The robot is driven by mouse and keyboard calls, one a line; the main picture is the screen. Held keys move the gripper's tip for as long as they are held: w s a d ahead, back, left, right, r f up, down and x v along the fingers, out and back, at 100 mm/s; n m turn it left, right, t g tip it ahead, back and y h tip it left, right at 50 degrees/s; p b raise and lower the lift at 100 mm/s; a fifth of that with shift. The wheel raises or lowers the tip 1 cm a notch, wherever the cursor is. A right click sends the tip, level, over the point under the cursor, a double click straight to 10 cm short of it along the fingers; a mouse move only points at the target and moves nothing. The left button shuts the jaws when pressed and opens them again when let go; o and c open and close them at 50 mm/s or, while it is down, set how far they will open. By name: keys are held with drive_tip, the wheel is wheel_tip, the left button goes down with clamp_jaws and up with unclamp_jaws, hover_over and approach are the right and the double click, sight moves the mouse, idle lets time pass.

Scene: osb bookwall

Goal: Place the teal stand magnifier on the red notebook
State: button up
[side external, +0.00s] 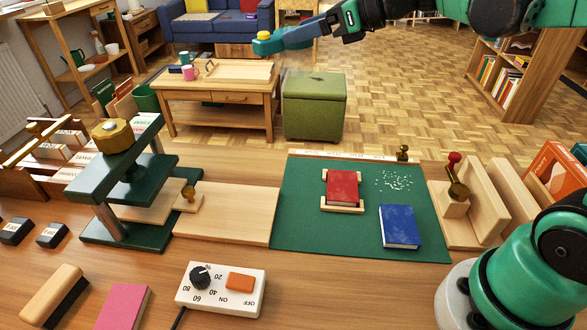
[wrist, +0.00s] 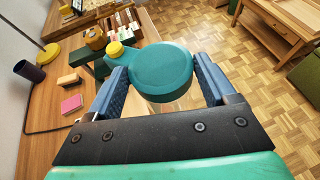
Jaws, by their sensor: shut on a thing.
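The teal stand magnifier (wrist: 162,70) is a round teal disc with a small yellow knob on a side lobe. My gripper (wrist: 158,88) is shut on it, one blue finger on each side, in the wrist view. In the side view, my gripper (side external: 285,40) is raised high at the top middle, far from the notebook. The magnifier's yellow knob (side external: 263,35) shows at its tip there; the fingers mostly hide the rest. The red notebook (side external: 342,186) lies on a small wooden cradle on the green mat, its top bare. It is not visible in the wrist view.
A blue book (side external: 399,225) and white crumbs (side external: 395,181) lie on the green mat (side external: 300,225). A dark green press (side external: 130,190) and a wooden board (side external: 235,212) stand left of it. A wooden jig with a red knob (side external: 453,158) stands right. A control box (side external: 222,288) is in front.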

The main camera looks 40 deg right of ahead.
drive_tip(key=shift+d+r+m+h, duration=0.1)
drive_tip(key=shift+d+m+h, duration=0.05)
drive_tip(key=shift+m+h, duration=0.15)
drive_tip(key=n+y, duration=0.1)
drive_tip(key=n+g+y, duration=0.1)
drive_tip(key=f+n+y, duration=0.1)
drive_tip(key=shift+w+g, duration=0.3)
drive_tip(key=n+g+y, duration=0.2)
drive_tip(key=n, duration=0.1)
drive_tip(key=shift+s+f+g, duration=0.1)
drive_tip(key=shift+f+g, duration=0.1)
drive_tip(key=shift+g, duration=0.2)
drive_tip(key=n+g, duration=0.1)
drive_tip(key=n+g+y, duration=0.1)
drive_tip(key=s+d+n+g, duration=0.1)
drive_tip(key=shift+f+y, duration=0.25)
drive_tip(key=shift+y, duration=0.15)
wheel_tip(320, 180, down, 20)
drive_tip(key=shift+r, duration=0.15)
